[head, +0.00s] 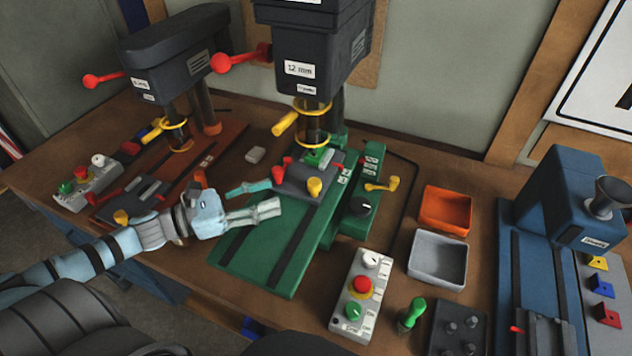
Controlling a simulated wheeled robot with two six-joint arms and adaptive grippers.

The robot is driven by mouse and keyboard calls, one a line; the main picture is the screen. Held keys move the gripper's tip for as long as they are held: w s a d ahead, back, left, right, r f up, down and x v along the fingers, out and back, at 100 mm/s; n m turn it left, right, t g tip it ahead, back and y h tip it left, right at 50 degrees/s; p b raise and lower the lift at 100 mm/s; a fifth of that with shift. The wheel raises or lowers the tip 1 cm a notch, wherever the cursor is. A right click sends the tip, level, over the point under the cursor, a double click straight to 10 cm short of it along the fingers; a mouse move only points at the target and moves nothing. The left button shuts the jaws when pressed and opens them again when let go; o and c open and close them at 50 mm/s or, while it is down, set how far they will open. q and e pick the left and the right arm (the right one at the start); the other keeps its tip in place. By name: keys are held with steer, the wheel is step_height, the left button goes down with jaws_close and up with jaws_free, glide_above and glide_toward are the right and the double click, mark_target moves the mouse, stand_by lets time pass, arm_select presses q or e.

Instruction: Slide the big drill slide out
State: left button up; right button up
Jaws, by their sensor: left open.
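The big drill (311,45), labelled 12 mm, stands at the back middle in the head view on a long green base (258,247). Its grey slide (296,181) sits on the green base under the drill head, with a yellow knob (314,187) at its front right and red knobs (278,172) at its left. My left gripper (273,196) is open at the slide's front left, fingers pointing right. Its upper finger reaches close to the slide's left edge; I cannot tell if they touch. My right gripper is not in view.
A smaller drill (170,62) stands at the left. A control box (361,290) with red and green buttons is in front right. An orange bin (446,210) and a grey bin (437,258) lie right of the base. A blue machine (560,200) is far right.

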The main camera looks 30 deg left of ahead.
mark_target(315, 181)
arm_select(q)
steer(key=shift+w+d+f+b, duration=0.35)
steer(key=shift+w+d+b, duration=0.35)
steer(key=shift+d, duration=0.1)
steer(key=x, duration=0.3)
steer(key=shift+w+r, duration=0.2)
steer(key=shift+w, duration=0.05)
steer(key=p+x, duration=0.1)
steer(key=x, duration=0.4)
steer(key=shift+w+a+r+p, duration=0.1)
steer(key=shift+r+p, duration=0.1)
steer(key=shift+p, duration=0.2)
steer(key=shift+w+d+f, duration=0.15)
steer(key=shift+w+d, duration=0.1)
steer(key=shift+d, duration=0.15)
jaws_close()
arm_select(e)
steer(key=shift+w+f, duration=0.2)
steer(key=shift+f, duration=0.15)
